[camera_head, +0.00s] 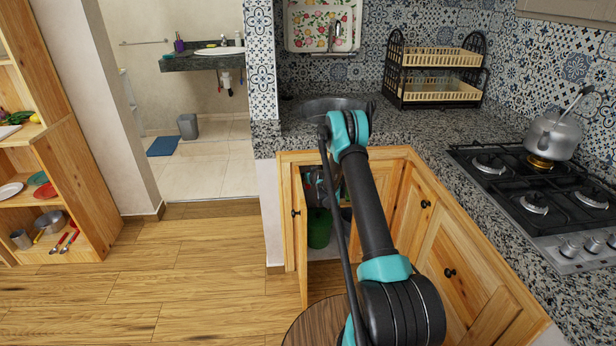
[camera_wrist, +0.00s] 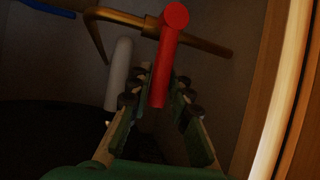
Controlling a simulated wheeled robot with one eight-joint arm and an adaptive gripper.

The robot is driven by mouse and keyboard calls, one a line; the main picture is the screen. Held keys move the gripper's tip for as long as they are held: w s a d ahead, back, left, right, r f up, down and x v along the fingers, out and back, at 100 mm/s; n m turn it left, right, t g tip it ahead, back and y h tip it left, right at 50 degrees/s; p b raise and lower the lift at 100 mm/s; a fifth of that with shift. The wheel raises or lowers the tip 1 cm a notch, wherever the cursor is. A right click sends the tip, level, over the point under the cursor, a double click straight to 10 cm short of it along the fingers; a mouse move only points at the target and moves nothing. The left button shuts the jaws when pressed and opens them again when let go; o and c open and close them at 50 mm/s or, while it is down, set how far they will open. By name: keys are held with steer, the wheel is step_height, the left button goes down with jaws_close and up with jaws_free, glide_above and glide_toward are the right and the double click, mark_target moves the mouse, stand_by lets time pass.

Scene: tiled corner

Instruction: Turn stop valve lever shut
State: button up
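The red stop valve lever (camera_wrist: 163,65) shows in the wrist view, hanging down from its round red head on a copper pipe (camera_wrist: 212,42). My gripper (camera_wrist: 159,85) is open. One finger is on each side of the lever's lower part, with a visible gap on both sides. I cannot tell how deep the lever sits between the fingertips. In the head view my arm reaches into the open corner cabinet under the counter, and the arm and cabinet hide the lever and the fingers.
A pale vertical pipe (camera_wrist: 119,75) stands just left of the lever. A bright wooden edge (camera_wrist: 287,100) borders the right of the wrist view. In the head view, the cabinet door (camera_head: 301,235) stands open, a green bin (camera_head: 319,229) is inside, and the stove (camera_head: 545,190) is at right.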

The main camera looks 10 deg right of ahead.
steer(key=o, duration=0.3)
steer(key=shift+o, duration=0.2)
steer(key=v, duration=1.2)
steer(key=shift+r, duration=0.1)
steer(key=s+r+g, duration=0.2)
steer(key=s+r, duration=0.6)
steer(key=s, duration=0.2)
steer(key=s+r+g, duration=0.2)
steer(key=s+r, duration=0.5)
steer(key=s, duration=0.4)
steer(key=s+d+m+g+h, duration=0.1)
steer(key=s+g, duration=0.1)
steer(key=s, duration=1.4)
steer(key=s+d+m+g+h, duration=0.1)
steer(key=s+d+g, duration=0.1)
steer(key=s, duration=1.4)
steer(key=shift+d+f, duration=0.3)
steer(key=shift+f, duration=0.05)
